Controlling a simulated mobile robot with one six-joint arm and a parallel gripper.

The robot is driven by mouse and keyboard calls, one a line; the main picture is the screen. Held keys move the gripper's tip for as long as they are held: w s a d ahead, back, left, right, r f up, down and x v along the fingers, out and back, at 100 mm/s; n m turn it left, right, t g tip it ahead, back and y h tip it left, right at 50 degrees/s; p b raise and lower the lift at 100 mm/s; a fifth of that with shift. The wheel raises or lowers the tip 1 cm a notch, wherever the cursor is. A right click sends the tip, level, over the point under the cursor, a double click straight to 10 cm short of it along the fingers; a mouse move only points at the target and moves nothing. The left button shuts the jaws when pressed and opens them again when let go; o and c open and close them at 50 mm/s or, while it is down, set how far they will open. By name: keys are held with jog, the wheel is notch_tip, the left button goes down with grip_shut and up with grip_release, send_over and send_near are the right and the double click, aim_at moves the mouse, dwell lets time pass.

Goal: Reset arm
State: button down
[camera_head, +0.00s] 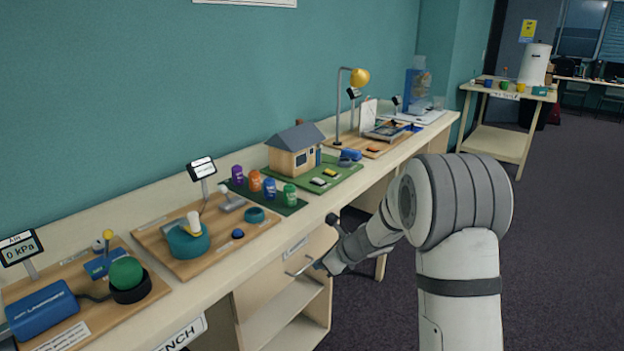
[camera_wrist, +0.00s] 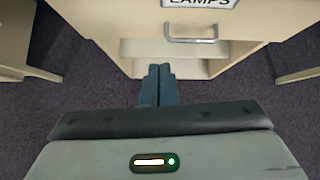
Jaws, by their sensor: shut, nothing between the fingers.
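My arm reaches from the right of the head view toward the front of the bench. My gripper (camera_head: 318,266) is low in front of a cabinet under the bench top. In the wrist view its two dark fingers (camera_wrist: 160,72) are together, with nothing between them. A silver bar handle (camera_wrist: 192,39) is on the cabinet's upper front, beyond the fingertips and apart from them in that view. A label reading LAMPS (camera_wrist: 200,3) is above the handle.
The bench top holds a pump board (camera_head: 70,300), a board with a teal base (camera_head: 188,240), several coloured cans (camera_head: 262,185), a model house (camera_head: 295,155) and a yellow lamp (camera_head: 359,78). Open shelves (camera_head: 290,310) are under the handle. A side table (camera_head: 497,140) stands behind. Carpet is clear at right.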

jog(key=s+d+r+n+g+h+p, duration=0.2)
jog(key=s+d+r+n+p, duration=0.15)
jog(key=s+r+n, duration=1)
jog(key=s+d+r+n+h+p, duration=0.1)
jog(key=s+d+n, duration=0.3)
jog(key=s, duration=0.6)
jog(key=s+d+r+n+h+p, duration=0.2)
jog(key=s+d+r+n+h, duration=0.2)
jog(key=s+n, duration=0.3)
jog(key=s, duration=0.3)
jog(key=shift+s+d+r+g+p, duration=0.25)
jog(key=shift+s+d+g+p, duration=0.05)
jog(key=shift+s+g, duration=0.1)
